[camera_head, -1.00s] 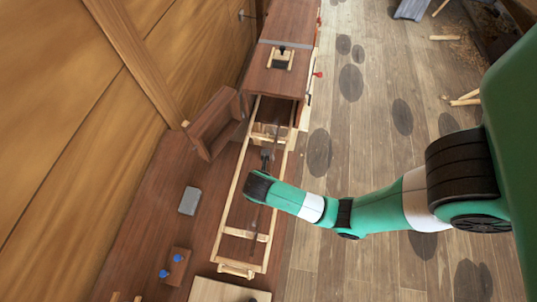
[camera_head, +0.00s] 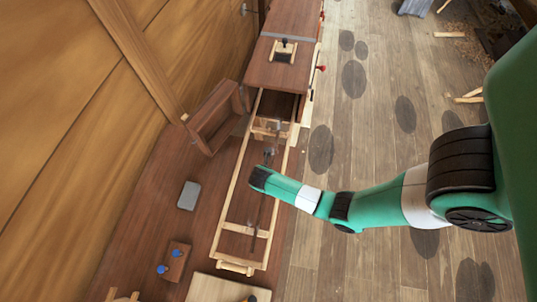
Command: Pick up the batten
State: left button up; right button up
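A thin dark strip (camera_head: 256,214), perhaps the batten, lies lengthwise in a long pale wooden frame (camera_head: 229,205) on the brown bench. It shows below my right gripper (camera_head: 268,154); the middle is hidden by the gripper and wrist. My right arm comes in from the right, and its gripper points down over the upper half of the frame. The fingers are small and dark, so I cannot tell whether they are open or shut, or touch the strip. My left gripper is not in view.
An open wooden box (camera_head: 212,118) stands left of the frame. A grey block (camera_head: 189,195) and a small wooden block with blue knobs (camera_head: 174,263) lie on the bench. A pale board (camera_head: 215,289) lies at the near end. A brown cabinet (camera_head: 279,65) is beyond the frame.

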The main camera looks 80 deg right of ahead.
jog(key=shift+f, duration=0.15)
jog(key=shift+c, duration=0.3)
grip_shut()
jog(key=shift+r, duration=0.6)
jog(key=r, duration=0.1)
jog(key=r+p, duration=0.1)
jog(key=r, duration=0.1)
jog(key=shift+s+a+r+p, duration=0.3)
jog(key=shift+r, duration=0.05)
jog(key=s+a+r+p, duration=0.2)
jog(key=s+a+r, duration=0.6)
jog(key=s, duration=0.2)
jog(key=shift+a+p, duration=0.3)
jog(key=shift+p, duration=0.05)
